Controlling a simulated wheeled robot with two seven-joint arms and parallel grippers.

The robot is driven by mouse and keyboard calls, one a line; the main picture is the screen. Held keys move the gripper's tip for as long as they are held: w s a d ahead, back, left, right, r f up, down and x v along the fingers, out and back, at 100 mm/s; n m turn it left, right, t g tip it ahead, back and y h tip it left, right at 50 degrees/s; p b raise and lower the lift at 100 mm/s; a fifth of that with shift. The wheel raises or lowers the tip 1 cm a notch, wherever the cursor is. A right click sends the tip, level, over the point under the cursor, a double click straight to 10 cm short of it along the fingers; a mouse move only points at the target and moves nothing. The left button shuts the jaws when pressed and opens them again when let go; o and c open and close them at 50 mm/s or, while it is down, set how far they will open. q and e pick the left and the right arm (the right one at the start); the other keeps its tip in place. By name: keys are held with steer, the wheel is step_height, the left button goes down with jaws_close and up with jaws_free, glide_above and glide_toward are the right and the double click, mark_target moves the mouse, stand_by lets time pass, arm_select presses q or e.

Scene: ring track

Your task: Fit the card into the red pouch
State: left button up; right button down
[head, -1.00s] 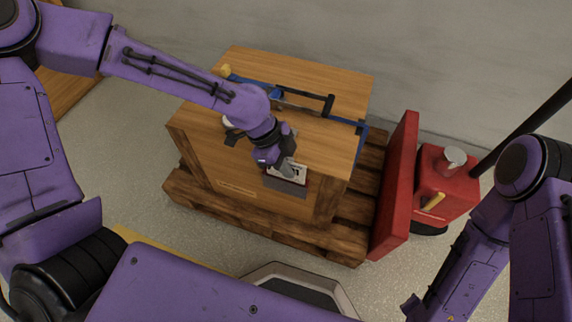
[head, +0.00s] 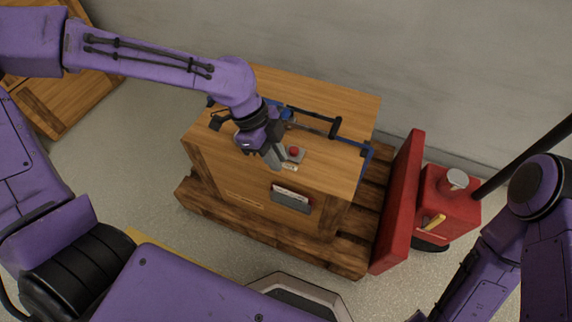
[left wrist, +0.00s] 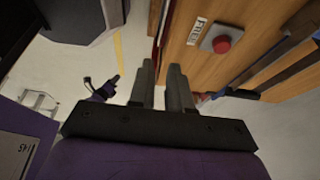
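The pouch (head: 291,204) hangs on the front face of the wooden crate, with a grey front and red showing at its edge. The white card (head: 292,192) sits in it, with only its upper strip showing above the grey front. My left gripper (head: 277,160) is above the crate top, apart from the card and pouch. In the left wrist view its two fingers (left wrist: 162,85) stand apart with nothing between them. My right arm is at the lower right, its gripper too unclear to judge.
A red button on a grey box (head: 295,153) is on the crate top (head: 335,95), close to my left gripper. A blue-and-black clamp-like tool (head: 318,124) lies behind it. The crate stands on a pallet (head: 346,256), with a red machine (head: 447,200) to the right.

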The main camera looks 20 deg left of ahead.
arm_select(q)
steer(key=s+d+f+n+t, duration=0.1)
steer(key=s+f+n, duration=0.3)
steer(key=f+n, duration=0.5)
steer(key=s+f+n, duration=0.4)
steer(key=f+n, duration=0.2)
steer(key=f, duration=0.4)
steer(key=s+a+f+n+t+y, duration=0.1)
steer(key=s+a+f+n+y, duration=0.2)
steer(key=a, duration=0.4)
steer(key=s+a+f+n+t+y, duration=0.1)
steer(key=s+a+f+n+y, duration=0.3)
steer(key=s+a+n, duration=0.3)
steer(key=shift+s+a+f+y, duration=0.15)
steer(key=shift+a+y, duration=0.25)
steer(key=shift+a, duration=0.3)
step_height(320, 180, up, 23)
steer(key=p, duration=2.2)
steer(key=shift+p, duration=0.4)
